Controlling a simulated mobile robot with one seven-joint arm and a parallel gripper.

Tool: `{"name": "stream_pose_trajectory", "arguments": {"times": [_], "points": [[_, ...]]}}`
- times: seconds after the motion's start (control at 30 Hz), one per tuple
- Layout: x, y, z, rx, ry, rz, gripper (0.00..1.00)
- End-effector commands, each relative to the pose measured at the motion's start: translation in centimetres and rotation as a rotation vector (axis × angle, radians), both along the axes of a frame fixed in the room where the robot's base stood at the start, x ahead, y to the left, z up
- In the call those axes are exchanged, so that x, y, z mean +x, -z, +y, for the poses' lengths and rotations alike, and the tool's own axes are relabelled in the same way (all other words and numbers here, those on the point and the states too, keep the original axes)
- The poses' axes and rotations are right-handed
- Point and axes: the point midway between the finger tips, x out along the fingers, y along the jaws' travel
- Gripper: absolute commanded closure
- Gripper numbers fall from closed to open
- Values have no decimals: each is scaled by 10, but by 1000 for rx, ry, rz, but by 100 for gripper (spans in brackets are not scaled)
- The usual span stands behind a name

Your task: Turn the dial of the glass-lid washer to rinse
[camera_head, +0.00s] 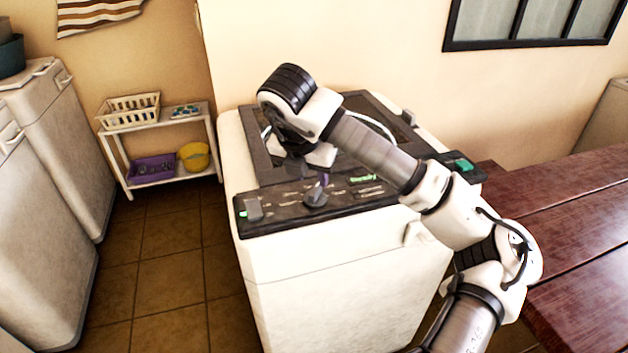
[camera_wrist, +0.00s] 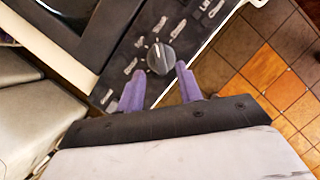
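The glass-lid washer (camera_head: 330,290) is a white top-loader in the middle of the head view, with a dark lid frame and a black control panel (camera_head: 285,207). Its dark round dial (camera_head: 315,198) sits on the panel and also shows in the wrist view (camera_wrist: 160,58), with white labels around it too blurred to read. My gripper (camera_head: 321,182) is over the panel at the dial. In the wrist view its two purple fingers (camera_wrist: 158,85) are apart, with the dial just beyond and between their tips. I cannot tell whether they touch it.
A wooden table (camera_head: 575,240) stands close on the right. A white shelf (camera_head: 160,123) with a basket (camera_head: 130,110), a purple bin (camera_head: 152,168) and a yellow bucket (camera_head: 194,156) is at the back left. Other white machines (camera_head: 45,190) stand at far left. Tiled floor between is clear.

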Motion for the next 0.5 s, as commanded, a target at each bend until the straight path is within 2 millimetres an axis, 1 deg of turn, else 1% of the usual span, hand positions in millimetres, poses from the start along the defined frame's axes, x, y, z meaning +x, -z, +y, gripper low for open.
{"name": "stream_pose_trajectory", "arguments": {"times": [0.1, 0.2, 0.33, 0.5], "points": [[6, 16, -2, 4, -1, 4, 65], [10, 28, -4, 4, 0, 3, 65], [14, 38, -6, 2, 0, 2, 65], [16, 43, -6, 0, 0, 1, 65]]}}
